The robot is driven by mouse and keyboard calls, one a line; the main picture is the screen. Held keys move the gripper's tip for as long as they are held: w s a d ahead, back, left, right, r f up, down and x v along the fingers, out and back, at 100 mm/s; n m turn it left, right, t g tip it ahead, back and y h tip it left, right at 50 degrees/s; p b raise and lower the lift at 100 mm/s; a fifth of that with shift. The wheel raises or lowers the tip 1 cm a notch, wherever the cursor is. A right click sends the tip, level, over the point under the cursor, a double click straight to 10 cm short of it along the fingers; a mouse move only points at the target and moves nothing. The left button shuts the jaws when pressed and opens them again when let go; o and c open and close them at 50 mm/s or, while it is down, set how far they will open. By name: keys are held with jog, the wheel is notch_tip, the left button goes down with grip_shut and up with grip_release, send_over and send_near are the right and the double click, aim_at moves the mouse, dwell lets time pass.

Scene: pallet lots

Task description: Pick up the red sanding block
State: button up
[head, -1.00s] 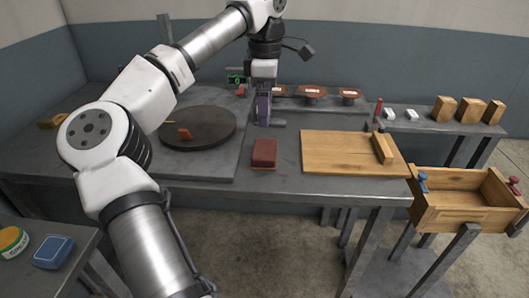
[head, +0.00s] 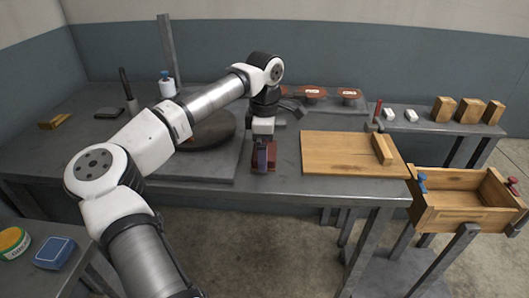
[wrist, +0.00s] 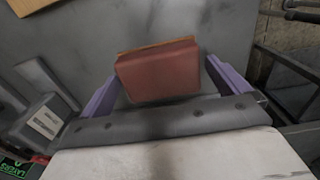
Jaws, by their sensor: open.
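The red sanding block (head: 271,153) lies on the grey workbench, left of the wooden board. In the head view my gripper (head: 263,160) is over it and covers part of it. In the wrist view the block (wrist: 158,72) shows as a dull red box with a thin tan edge along its far side. It sits between the two purple fingers of my open gripper (wrist: 163,88), one finger on each side. I cannot tell whether either finger touches it.
The wooden board (head: 335,155) with a wood strip (head: 382,149) lies right of the block. A dark round turntable (head: 212,133) is partly behind my arm. A wooden drawer box (head: 465,215) stands lower right. Bare bench lies in front of the block.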

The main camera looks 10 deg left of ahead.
jog(key=shift+f, duration=0.45)
jog(key=c, duration=0.9)
jog(key=shift+o, duration=0.2)
jog(key=shift+r, duration=0.1)
notch_tip(320, 180, up, 20)
